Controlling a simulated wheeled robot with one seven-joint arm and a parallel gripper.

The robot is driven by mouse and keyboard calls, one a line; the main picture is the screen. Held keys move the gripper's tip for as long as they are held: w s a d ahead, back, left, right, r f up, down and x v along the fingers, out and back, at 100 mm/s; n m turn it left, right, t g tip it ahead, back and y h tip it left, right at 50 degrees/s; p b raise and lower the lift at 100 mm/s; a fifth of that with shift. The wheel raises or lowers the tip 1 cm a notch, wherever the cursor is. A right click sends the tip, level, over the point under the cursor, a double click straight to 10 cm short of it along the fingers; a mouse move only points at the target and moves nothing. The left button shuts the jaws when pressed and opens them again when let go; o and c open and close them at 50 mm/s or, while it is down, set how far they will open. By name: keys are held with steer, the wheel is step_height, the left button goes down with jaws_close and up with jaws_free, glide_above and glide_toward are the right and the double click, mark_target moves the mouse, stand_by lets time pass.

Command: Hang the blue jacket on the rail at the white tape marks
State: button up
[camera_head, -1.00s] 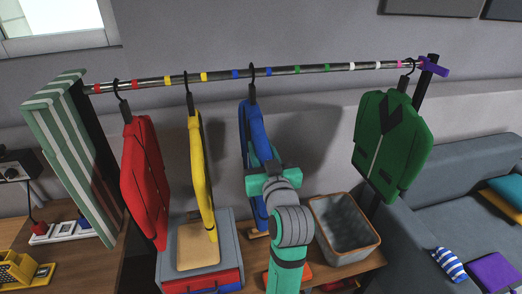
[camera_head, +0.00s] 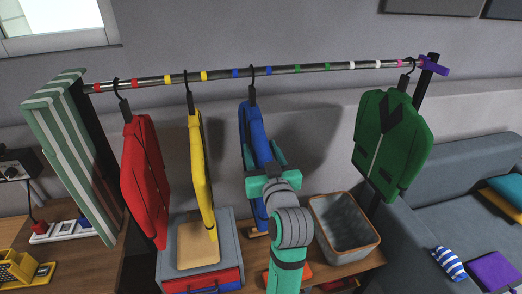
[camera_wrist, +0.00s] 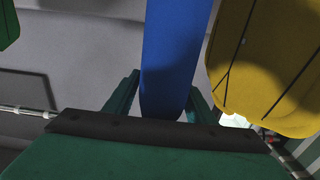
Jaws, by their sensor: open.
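The blue jacket (camera_head: 256,130) hangs by a black hook from the rail (camera_head: 310,69), between two blue tape marks (camera_head: 235,73). The white tape marks (camera_head: 351,66) are further right along the rail, with bare rail between them. In the wrist view, the blue jacket (camera_wrist: 176,50) stands between the spread fingers of my gripper (camera_wrist: 163,88). I cannot tell whether either finger touches it. My arm hides part of the jacket's lower end.
A yellow jacket (camera_head: 202,170) and a red jacket (camera_head: 145,180) hang to the left. A green jacket (camera_head: 385,150) hangs at the right, by the purple rail end (camera_head: 433,66). Below are a basket (camera_head: 345,228) and a grey box (camera_head: 224,232). The rail between blue and green jackets is free.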

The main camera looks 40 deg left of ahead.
steer(key=v, duration=1)
steer(key=shift+s+d, duration=0.25)
steer(key=shift+s, duration=0.05)
